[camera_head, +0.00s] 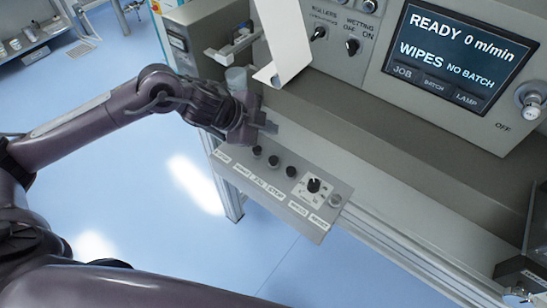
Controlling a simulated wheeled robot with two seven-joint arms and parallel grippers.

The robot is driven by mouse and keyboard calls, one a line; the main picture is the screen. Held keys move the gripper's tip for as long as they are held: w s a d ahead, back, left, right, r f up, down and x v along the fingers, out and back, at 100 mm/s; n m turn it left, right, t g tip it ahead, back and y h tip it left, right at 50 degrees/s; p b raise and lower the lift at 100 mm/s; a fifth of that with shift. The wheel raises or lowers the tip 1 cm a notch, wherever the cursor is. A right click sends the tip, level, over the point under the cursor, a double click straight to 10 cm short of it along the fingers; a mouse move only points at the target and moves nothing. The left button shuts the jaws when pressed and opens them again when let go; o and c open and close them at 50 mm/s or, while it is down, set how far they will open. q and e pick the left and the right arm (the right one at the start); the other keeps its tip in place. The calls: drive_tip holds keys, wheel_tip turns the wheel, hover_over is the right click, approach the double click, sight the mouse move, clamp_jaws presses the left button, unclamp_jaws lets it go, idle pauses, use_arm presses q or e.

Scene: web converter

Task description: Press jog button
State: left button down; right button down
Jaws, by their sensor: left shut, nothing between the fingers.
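The control panel (262,189) is a sloped grey box on the front of the machine. Its front edge has a row of labels, one of which reads JOG (257,181). Behind the labels are dark round buttons; the middle one (273,161) appears to line up with JOG. A dark knob (314,185) on a white dial sits farther right. My left gripper (268,127) is shut and empty above the panel's left end, behind the buttons and apart from the JOG one. It hides part of the panel there. My right gripper is out of view.
A screen (455,55) reads READY 0 m/min and NO BATCH. A white web strip (283,40) hangs above the left gripper. A grey ledge (400,135) runs behind the panel. Blue floor (130,190) is clear to the left.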

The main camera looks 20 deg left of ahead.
use_arm(q)
drive_tip(key=shift+f, duration=0.1)
drive_tip(key=b, duration=0.7)
hover_over(273, 161)
drive_tip(key=a, duration=0.1)
wheel_tip(273, 161, down, 7)
drive_tip(key=shift+f, duration=0.1)
drive_tip(key=shift+f+b, duration=0.5)
drive_tip(key=shift+f, duration=0.25)
idle(0.9)
drive_tip(key=shift+f, duration=0.4)
